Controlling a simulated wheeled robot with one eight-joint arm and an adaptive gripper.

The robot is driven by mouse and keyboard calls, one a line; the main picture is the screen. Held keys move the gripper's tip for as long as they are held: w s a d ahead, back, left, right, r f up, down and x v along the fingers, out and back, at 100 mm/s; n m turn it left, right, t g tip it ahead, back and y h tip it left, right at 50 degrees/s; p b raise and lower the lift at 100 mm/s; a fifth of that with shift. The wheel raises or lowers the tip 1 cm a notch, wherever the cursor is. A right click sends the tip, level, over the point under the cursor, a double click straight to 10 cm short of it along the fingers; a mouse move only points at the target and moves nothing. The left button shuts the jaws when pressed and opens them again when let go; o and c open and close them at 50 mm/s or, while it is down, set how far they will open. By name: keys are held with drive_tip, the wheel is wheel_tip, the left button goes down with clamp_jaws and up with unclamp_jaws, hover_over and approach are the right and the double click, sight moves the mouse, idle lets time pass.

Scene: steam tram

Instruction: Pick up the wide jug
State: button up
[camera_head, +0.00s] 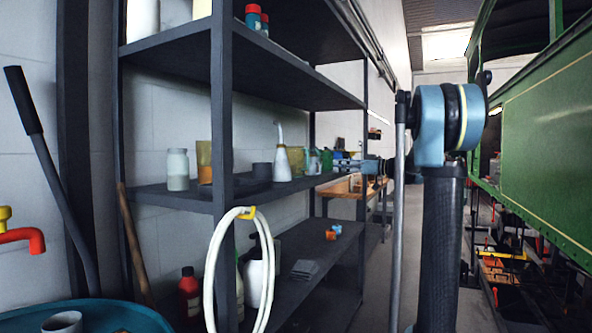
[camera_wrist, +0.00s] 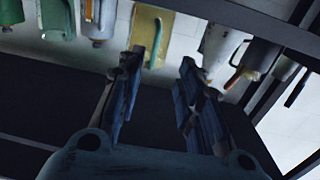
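A yellow jug (camera_head: 296,158) with a broad body, which looks like the wide jug, stands on the middle shelf, partly behind a white spouted can (camera_head: 281,163). In the wrist view, which is upside down, the yellow jug (camera_wrist: 150,28) shows with a greenish handle facing me. My gripper (camera_wrist: 162,57) is open, its two fingers apart with nothing between them. The jug lies beyond the fingertips, roughly in line with the left finger and the gap. In the head view my gripper (camera_head: 345,165) is small, at shelf height to the right of the jug.
Green containers (camera_head: 326,160) stand right of the jug. A dark cup (camera_head: 262,171), an amber container (camera_head: 204,162) and a pale jar (camera_head: 178,169) stand to the left. The dark shelf post (camera_head: 222,110) and upper shelf (camera_head: 290,80) frame this space. A green tram (camera_head: 550,150) is at right.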

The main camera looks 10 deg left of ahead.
approach(308, 166)
drive_tip(key=x, duration=0.5)
drive_tip(key=shift+r, duration=0.35)
drive_tip(key=shift+w+r+x, duration=0.15)
drive_tip(key=shift+x, duration=1.2)
drive_tip(key=shift+w+r+x, duration=0.1)
drive_tip(key=shift+r+x, duration=0.1)
drive_tip(key=shift+x, duration=1.2)
drive_tip(key=shift+d, duration=0.15)
clamp_jaws()
